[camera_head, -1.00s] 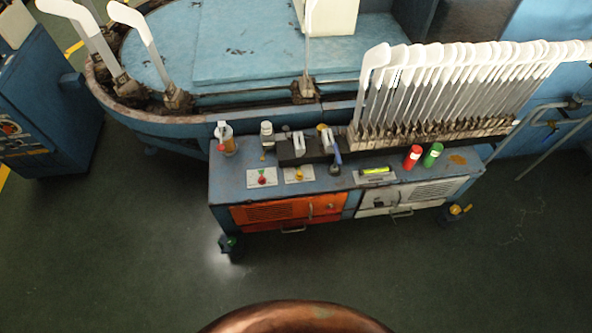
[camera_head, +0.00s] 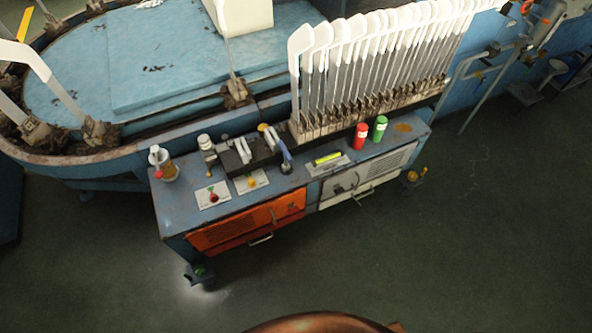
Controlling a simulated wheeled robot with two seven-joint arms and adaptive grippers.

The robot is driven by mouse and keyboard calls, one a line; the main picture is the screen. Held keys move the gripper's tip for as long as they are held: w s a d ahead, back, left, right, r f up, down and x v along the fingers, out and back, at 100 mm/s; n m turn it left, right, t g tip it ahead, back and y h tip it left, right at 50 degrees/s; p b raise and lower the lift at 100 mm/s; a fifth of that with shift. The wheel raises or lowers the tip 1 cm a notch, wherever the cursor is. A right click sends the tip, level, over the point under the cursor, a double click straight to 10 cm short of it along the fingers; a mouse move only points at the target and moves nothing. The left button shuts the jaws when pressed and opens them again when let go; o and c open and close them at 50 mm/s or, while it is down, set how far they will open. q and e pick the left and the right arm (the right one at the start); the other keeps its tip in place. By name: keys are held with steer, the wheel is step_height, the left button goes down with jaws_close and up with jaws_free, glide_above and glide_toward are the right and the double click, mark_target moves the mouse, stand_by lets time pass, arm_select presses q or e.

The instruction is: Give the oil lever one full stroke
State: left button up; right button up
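No part is clearly marked as the oil lever in the head view. A slim blue handle (camera_head: 284,160) with a yellow piece (camera_head: 263,127) at its upper end leans at the right end of a dark block (camera_head: 262,155) on the cart top; I cannot tell whether it is the oil lever. A small jar with amber contents and a white top (camera_head: 162,164) stands at the cart's left corner. A white-capped metal fitting (camera_head: 206,148) stands between the jar and the block. Neither gripper is in view.
The blue cart (camera_head: 175,213) has an orange drawer front (camera_head: 245,222) and a pale one (camera_head: 365,180). Red (camera_head: 360,136) and green (camera_head: 380,128) cylinders stand on top. White sock boards (camera_head: 380,55) line its back edge. A blue oval machine (camera_head: 110,75) stands behind. Dark floor in front is clear.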

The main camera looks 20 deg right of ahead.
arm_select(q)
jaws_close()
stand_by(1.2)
